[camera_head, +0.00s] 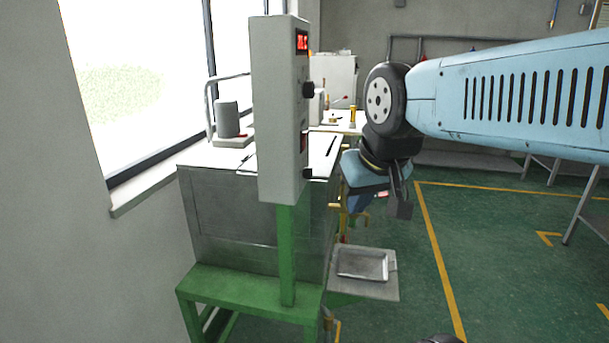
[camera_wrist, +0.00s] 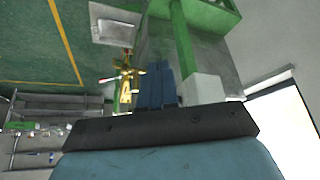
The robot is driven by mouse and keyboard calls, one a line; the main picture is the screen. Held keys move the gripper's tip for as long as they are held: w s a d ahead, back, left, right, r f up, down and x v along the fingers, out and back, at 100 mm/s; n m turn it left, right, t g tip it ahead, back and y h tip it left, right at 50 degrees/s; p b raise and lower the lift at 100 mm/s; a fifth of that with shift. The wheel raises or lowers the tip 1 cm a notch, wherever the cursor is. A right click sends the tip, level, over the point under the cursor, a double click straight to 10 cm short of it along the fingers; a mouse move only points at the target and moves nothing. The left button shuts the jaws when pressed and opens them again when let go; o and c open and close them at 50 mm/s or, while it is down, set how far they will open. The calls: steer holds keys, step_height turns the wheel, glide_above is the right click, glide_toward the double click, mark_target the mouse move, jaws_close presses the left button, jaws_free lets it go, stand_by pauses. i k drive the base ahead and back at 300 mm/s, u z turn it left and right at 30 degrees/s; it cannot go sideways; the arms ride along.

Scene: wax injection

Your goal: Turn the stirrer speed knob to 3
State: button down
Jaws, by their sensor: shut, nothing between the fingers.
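A tall grey control box (camera_head: 272,110) stands on a green post (camera_head: 287,250). Its right-hand face has a red lit display (camera_head: 302,41), too small to read, with a black knob (camera_head: 308,90) below it. A red switch (camera_head: 304,142) and a smaller dark knob (camera_head: 308,173) sit lower down. I cannot read labels or the pointer positions. My gripper (camera_head: 356,206) is to the right of the box, apart from it and below the upper knob. In the wrist view its blue fingers (camera_wrist: 157,86) are together and empty. The pale box end (camera_wrist: 204,88) shows beside them, its knobs hidden.
A metal tank (camera_head: 225,225) with a flat top stands behind the box on a green frame (camera_head: 245,292). Yellow fittings (camera_wrist: 124,85) and a metal tray (camera_head: 362,266) lie close to my gripper. Windows and a wall close the left side. The green floor at right is open.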

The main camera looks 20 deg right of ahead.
mark_target(307, 173)
steer(key=u, duration=0.35)
steer(key=k, duration=1)
steer(key=z, duration=0.7)
steer(key=i, duration=0.5)
